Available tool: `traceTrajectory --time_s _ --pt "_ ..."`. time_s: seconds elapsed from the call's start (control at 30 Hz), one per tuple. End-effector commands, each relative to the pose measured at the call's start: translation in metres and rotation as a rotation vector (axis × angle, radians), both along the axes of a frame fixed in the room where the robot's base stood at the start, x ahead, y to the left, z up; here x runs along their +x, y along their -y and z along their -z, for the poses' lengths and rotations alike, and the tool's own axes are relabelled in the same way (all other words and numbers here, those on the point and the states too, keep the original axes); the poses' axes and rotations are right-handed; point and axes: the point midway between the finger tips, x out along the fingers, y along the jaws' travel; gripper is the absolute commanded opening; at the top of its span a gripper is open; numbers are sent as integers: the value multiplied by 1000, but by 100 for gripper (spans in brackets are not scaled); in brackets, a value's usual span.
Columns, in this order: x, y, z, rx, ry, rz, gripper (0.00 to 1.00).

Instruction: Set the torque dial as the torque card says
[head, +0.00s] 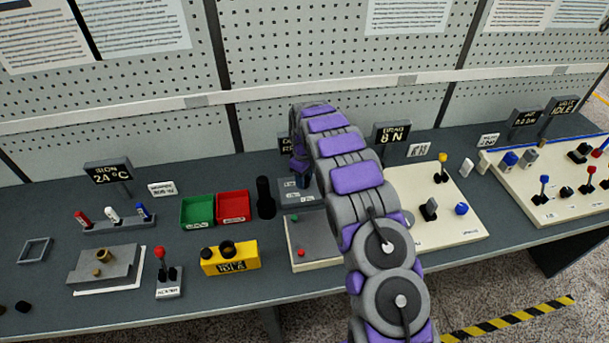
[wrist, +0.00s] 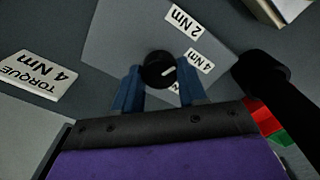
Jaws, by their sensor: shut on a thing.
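The torque card (wrist: 35,75) lies at the left of the wrist view and reads "TORQUE 4 Nm". The torque dial is a round black knob (wrist: 157,70) with a white pointer line, on a grey plate (wrist: 115,35). The line points right and slightly up, toward the 4 Nm label (wrist: 200,61). A 2 Nm label (wrist: 188,19) is above it; a third label is mostly hidden by a finger. My gripper (wrist: 158,80) has its blue fingers on either side of the dial, shut on it. In the head view my arm hides the dial.
A black cylinder (head: 265,197) stands close left of the plate; it also shows in the wrist view (wrist: 262,75). Red (head: 233,206) and green (head: 198,211) bins are further left. A panel with a green and a red button (head: 301,253) is in front.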

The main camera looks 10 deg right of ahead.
Motion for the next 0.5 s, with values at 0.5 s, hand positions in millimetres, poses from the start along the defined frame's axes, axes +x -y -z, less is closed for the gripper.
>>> traceTrajectory --time_s 0.5 --pt "4 -1 -4 2 10 459 11"
